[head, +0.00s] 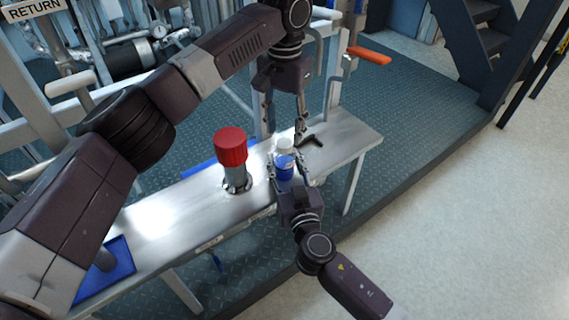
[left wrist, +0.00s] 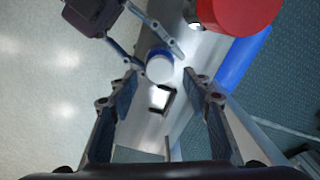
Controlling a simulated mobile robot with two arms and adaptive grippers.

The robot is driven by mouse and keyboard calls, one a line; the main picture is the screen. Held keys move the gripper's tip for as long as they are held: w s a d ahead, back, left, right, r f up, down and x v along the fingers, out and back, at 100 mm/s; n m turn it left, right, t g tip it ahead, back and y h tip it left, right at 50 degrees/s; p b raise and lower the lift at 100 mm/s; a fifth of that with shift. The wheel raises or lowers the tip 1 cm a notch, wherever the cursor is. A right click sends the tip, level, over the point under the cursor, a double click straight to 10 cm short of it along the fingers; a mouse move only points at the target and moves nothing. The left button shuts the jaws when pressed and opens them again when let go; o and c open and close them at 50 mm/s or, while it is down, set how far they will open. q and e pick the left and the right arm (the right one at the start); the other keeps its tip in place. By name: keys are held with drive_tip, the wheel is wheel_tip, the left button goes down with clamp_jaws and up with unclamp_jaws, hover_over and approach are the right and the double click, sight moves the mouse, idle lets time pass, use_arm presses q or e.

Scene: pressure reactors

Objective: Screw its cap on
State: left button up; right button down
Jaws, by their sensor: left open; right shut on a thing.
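A small blue bottle (head: 285,170) stands upright near the right end of the metal bench, with a white cap (head: 284,144) on its top. My right gripper (head: 286,168) is shut on the bottle's sides from the front. In the left wrist view the cap (left wrist: 159,69) shows as a white disc over the blue bottle (left wrist: 154,53); I cannot tell how tightly it sits. My left gripper (head: 284,135) points down above the cap, fingers spread to either side. In its own view, the left gripper (left wrist: 160,78) is open and empty.
A red-topped metal cylinder (head: 231,148) stands on the bench (head: 165,215) left of the bottle. A black angled tool (head: 312,140) lies just right of the bottle. A blue tray (head: 118,262) sits at the bench's left end. An orange handle (head: 370,55) sticks out behind.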

sight(285, 143)
use_arm(q)
drive_tip(key=shift+f, duration=1.9)
drive_tip(key=shift+c, duration=0.3)
clamp_jaws()
drive_tip(key=shift+o, duration=0.8)
unclamp_jaws()
drive_tip(key=shift+r, duration=0.1)
wheel_tip(285, 143, up, 7)
drive_tip(key=shift+r, duration=0.15)
